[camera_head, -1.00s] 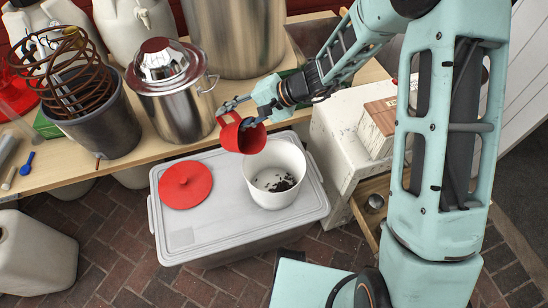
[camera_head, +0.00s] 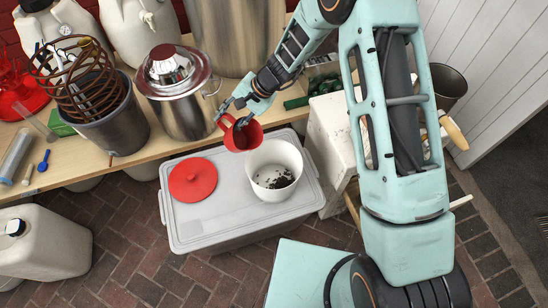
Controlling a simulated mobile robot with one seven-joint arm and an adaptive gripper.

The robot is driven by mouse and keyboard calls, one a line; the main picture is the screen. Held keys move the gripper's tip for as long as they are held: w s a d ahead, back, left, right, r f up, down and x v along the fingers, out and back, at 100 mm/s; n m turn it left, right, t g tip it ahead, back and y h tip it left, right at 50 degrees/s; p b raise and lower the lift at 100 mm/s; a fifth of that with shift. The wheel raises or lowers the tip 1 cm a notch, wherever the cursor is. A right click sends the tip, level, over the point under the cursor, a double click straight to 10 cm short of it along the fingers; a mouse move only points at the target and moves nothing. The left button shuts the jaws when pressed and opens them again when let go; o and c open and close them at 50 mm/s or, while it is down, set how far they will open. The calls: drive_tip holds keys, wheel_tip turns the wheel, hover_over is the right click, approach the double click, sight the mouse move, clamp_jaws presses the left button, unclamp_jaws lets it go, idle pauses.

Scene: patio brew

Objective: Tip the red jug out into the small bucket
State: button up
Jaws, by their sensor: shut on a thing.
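The red jug (camera_head: 243,139) is tilted in the air, just left of and above the rim of the small white bucket (camera_head: 267,195). My gripper (camera_head: 236,108) is shut on the jug. The bucket stands upright on the grey lidded box (camera_head: 200,216). Small dark bits lie on the bucket's floor. I cannot see what is left inside the jug, and no stream shows leaving it.
A red lid (camera_head: 192,180) lies on the box, left of the bucket. A steel pot (camera_head: 181,105) and a grey bucket with a copper coil (camera_head: 115,130) stand on the wooden bench behind. A white cabinet (camera_head: 330,140) stands to the right.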

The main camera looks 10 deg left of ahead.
sight(219, 123)
drive_tip(key=shift+w+a+f+g+h+p, duration=0.2)
drive_tip(key=shift+a+f+h+p, duration=0.45)
drive_tip(key=shift+p, duration=0.45)
drive_tip(key=shift+w+a+f+g+h+p, duration=0.15)
drive_tip(key=shift+a+f+h+p, duration=0.25)
drive_tip(key=shift+a+p, duration=0.5)
drive_tip(key=shift+w+a+f+m+h, duration=0.2)
drive_tip(key=shift+a+f+h, duration=0.2)
drive_tip(key=shift+f, duration=0.25)
drive_tip(key=shift+w+a+f+m+h, duration=0.15)
drive_tip(key=shift+a+f+h, duration=0.15)
drive_tip(key=shift+f, duration=0.3)
wheel_tip(219, 123, down, 8)
drive_tip(key=a+h+b, duration=0.2)
drive_tip(key=h+b, duration=0.1)
drive_tip(key=b, duration=0.9)
drive_tip(key=shift+w+r+g, duration=0.15)
drive_tip(key=shift+w+g, duration=0.25)
drive_tip(key=shift+g, duration=0.05)
drive_tip(key=shift+a+m, duration=0.1)
drive_tip(key=shift+m, duration=0.15)
